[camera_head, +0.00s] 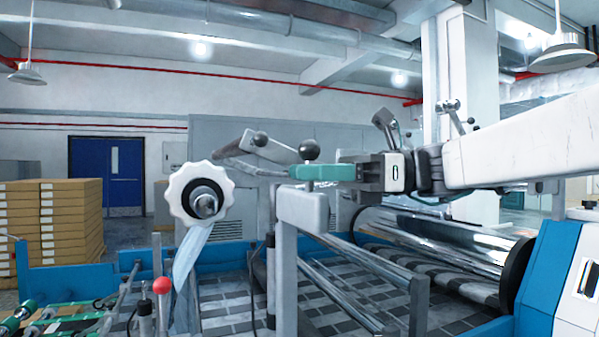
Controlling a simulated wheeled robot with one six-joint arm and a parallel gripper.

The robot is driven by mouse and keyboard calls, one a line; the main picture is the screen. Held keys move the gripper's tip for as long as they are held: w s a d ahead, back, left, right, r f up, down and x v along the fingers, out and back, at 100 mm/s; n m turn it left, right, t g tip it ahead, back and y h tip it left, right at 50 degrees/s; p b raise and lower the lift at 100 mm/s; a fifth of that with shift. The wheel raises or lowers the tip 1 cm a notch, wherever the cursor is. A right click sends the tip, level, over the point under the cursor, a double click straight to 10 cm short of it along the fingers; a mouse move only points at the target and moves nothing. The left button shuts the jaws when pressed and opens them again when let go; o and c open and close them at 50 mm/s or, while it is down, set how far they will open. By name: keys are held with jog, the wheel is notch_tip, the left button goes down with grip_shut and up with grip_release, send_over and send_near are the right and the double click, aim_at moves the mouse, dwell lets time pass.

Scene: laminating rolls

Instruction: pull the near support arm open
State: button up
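The near support arm (302,208) is a light grey piece on an upright post in the middle of the head view. A dark ball knob (310,150) stands above it. My gripper (308,173) reaches in from the right, with its teal fingers level just below the knob.
A white scalloped handwheel (200,193) is left of the post. Another dark knob (260,139) on a grey bar sits behind. A shiny roller (440,240) lies at right beside a blue-and-white housing (555,270). A red-knobbed lever (162,287) and stacked boxes (70,225) are at left.

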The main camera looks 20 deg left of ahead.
jog(key=v, duration=0.5)
jog(key=shift+w+d, duration=0.2)
jog(key=shift+d, duration=0.15)
jog(key=s+d+f+n+t+h, duration=0.25)
jog(key=d+f, duration=0.35)
jog(key=f, duration=0.4)
jog(key=s+d+f+n+t+h, duration=0.1)
jog(key=d+f+n+t+h, duration=0.35)
jog(key=f, duration=0.45)
jog(key=s+d+f+n+t+h, duration=0.1)
jog(key=s+d+f, duration=0.3)
jog(key=d, duration=0.5)
jog(key=s+d+f+n+t+h, duration=0.1)
jog(key=s+d+f+h, duration=0.3)
jog(key=d, duration=0.5)
jog(key=s+d+f+n+t+h, duration=0.1)
jog(key=s+d+f+t+h, duration=0.1)
jog(key=s+d, duration=0.4)
jog(key=d+f+t, duration=0.1)
jog(key=d+f, duration=0.1)
jog(key=d, duration=0.2)
jog(key=shift+f+n+h, duration=0.3)
jog(key=shift+n, duration=0.1)
